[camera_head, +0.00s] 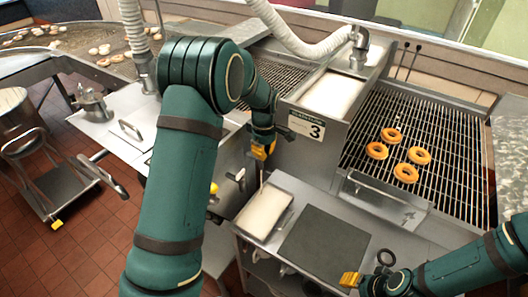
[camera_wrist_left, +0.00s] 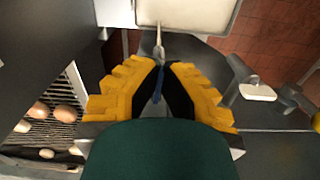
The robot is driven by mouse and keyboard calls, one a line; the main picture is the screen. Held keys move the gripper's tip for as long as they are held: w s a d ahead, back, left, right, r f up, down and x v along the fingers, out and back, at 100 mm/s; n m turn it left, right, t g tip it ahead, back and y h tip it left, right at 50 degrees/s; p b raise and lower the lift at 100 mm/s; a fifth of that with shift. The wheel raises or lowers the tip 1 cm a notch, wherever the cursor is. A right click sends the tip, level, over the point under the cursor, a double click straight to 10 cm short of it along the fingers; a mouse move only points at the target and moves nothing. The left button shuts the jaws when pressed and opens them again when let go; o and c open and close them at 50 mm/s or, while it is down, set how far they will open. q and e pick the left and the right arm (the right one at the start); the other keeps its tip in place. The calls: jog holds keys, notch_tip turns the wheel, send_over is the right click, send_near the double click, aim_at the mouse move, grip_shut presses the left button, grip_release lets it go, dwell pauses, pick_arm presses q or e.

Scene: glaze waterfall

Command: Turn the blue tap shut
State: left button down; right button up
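My left gripper (camera_head: 262,151) hangs in front of the steel machine, left of the number 3 plate. In the left wrist view the yellow fingers with black pads (camera_wrist_left: 163,66) come close together at the tips. A thin blue strip, which looks like part of the blue tap (camera_wrist_left: 157,86), shows in the narrow gap between them. Whether the pads press on it is unclear. A metal stem (camera_wrist_left: 160,42) stands just past the fingertips. In the head view I cannot make out the blue tap. My right gripper (camera_head: 350,280) is low at the lower right, away from the tap.
A grey lever (camera_head: 238,176) sticks out just below left of the left gripper. A pale tray (camera_head: 264,211) and a dark mat (camera_head: 325,246) lie on the steel shelf below. Several doughnuts (camera_head: 406,173) rest on the wire rack (camera_head: 440,140) at right.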

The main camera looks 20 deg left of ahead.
pick_arm(q)
jog(key=shift+s, duration=0.1)
pick_arm(e)
jog(key=shift+f, duration=0.25)
jog(key=shift+f+b, duration=0.25)
jog(key=shift+b, duration=0.2)
jog(key=shift+f, duration=0.2)
pick_arm(q)
jog(key=shift+s+a+f+m, duration=0.1)
jog(key=shift+s+a+m, duration=0.1)
jog(key=shift+m, duration=2.65)
jog(key=shift+s+a+r+m, duration=0.1)
jog(key=shift+a+m, duration=0.15)
jog(key=shift+m, duration=2.65)
jog(key=shift+s+a+f+m, duration=0.1)
jog(key=shift+s+a+m, duration=0.1)
jog(key=shift+m, duration=2.65)
jog(key=c, duration=1.2)
grip_release()
jog(key=shift+o, duration=0.2)
jog(key=shift+w, duration=0.1)
